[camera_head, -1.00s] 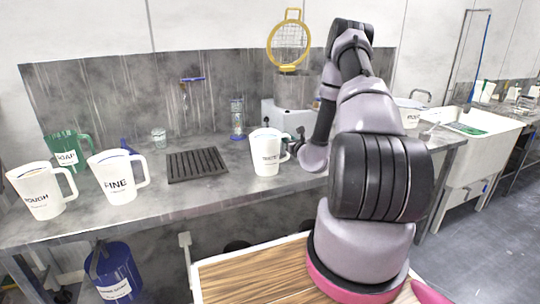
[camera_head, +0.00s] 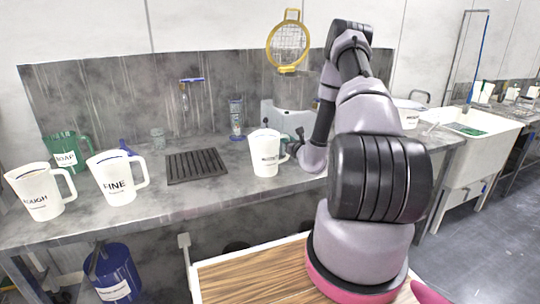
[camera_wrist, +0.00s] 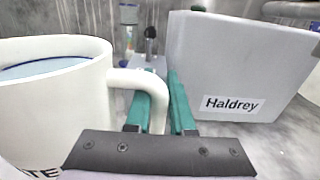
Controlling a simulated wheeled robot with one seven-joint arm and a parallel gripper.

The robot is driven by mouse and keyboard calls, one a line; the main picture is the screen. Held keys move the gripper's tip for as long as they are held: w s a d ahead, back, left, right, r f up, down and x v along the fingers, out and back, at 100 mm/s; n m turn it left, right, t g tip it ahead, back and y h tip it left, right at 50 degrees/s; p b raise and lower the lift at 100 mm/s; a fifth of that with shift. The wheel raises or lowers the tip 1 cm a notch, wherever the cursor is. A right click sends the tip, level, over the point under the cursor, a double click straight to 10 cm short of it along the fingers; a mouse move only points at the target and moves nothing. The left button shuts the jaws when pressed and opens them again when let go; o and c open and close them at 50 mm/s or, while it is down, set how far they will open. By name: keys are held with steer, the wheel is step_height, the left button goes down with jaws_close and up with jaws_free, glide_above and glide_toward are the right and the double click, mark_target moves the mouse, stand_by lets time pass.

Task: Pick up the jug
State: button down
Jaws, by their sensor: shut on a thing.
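A white jug (camera_head: 264,155) stands upright on the grey bench, left of my arm in the head view. Its side carries dark print too small to read there. In the wrist view the jug (camera_wrist: 50,110) fills the left side, with bluish contents or lining inside the rim and "TE" legible at the lower edge. My gripper (camera_wrist: 160,105) has its teal fingers on both sides of the jug's handle and is shut on it. In the head view my gripper (camera_head: 292,147) is small and partly hidden by the jug and my arm. I see no clear gap under the jug.
A grey box marked "Haldrey" (camera_wrist: 235,65) stands close right of my fingers. A dark ribbed mat (camera_head: 196,166) lies between.

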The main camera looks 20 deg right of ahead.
steer(key=shift+r, duration=0.15)
step_height(320, 180, up, 10)
stand_by(1.3)
steer(key=shift+a, duration=0.1)
